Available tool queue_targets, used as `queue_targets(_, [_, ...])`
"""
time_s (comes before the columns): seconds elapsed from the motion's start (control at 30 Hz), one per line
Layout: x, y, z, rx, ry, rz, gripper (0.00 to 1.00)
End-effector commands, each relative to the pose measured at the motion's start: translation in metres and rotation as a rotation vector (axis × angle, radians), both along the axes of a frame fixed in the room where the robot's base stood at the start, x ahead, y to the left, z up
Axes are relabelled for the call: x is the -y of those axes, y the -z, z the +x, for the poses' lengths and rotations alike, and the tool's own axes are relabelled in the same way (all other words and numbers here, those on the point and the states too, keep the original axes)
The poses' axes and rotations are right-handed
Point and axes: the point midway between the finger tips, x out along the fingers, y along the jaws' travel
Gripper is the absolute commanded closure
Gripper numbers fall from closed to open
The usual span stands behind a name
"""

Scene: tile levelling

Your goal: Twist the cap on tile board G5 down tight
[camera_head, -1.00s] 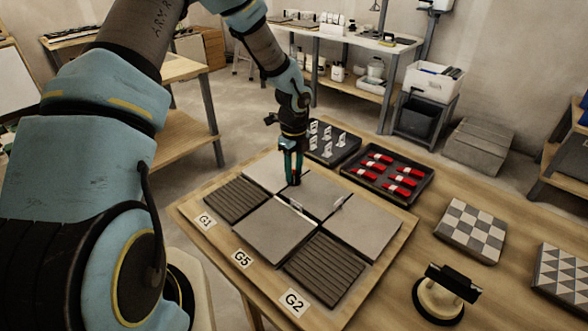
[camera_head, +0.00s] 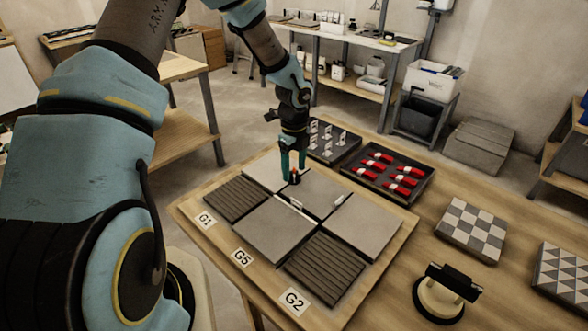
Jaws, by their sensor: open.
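My gripper (camera_head: 293,177) points down over the far middle of the tiled wooden base. The label G5 (camera_head: 242,258) sits on the front edge, between label G1 (camera_head: 205,220) and label G2 (camera_head: 294,301). Smooth grey tiles (camera_head: 273,229) and ribbed dark tiles (camera_head: 325,268) lie on the base. Small pale clips stand in the joints near the centre.
Behind the tiles are a dark tray (camera_head: 349,152) of pale clips and a black tray (camera_head: 425,190) of red caps. A checkered tile (camera_head: 470,230), a triangle-patterned tile (camera_head: 562,273) and a black-handled suction cup (camera_head: 440,296) lie at the right. Bare tabletop shows between them.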

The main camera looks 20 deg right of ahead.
Motion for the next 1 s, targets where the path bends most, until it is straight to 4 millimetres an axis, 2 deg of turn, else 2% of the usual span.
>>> queue_targets(0.3, [0.000, -0.058, 0.002, 0.006, -0.002, -0.003, 0.31])
queue_targets(0.5, [0.000, -0.089, 0.001, 0.003, 0.000, -0.002, 0.31])
queue_targets(0.7, [0.000, -0.100, 0.001, 0.002, 0.000, -0.001, 0.31])
queue_targets(1.0, [0.000, -0.101, 0.001, 0.001, 0.000, 0.000, 0.31])
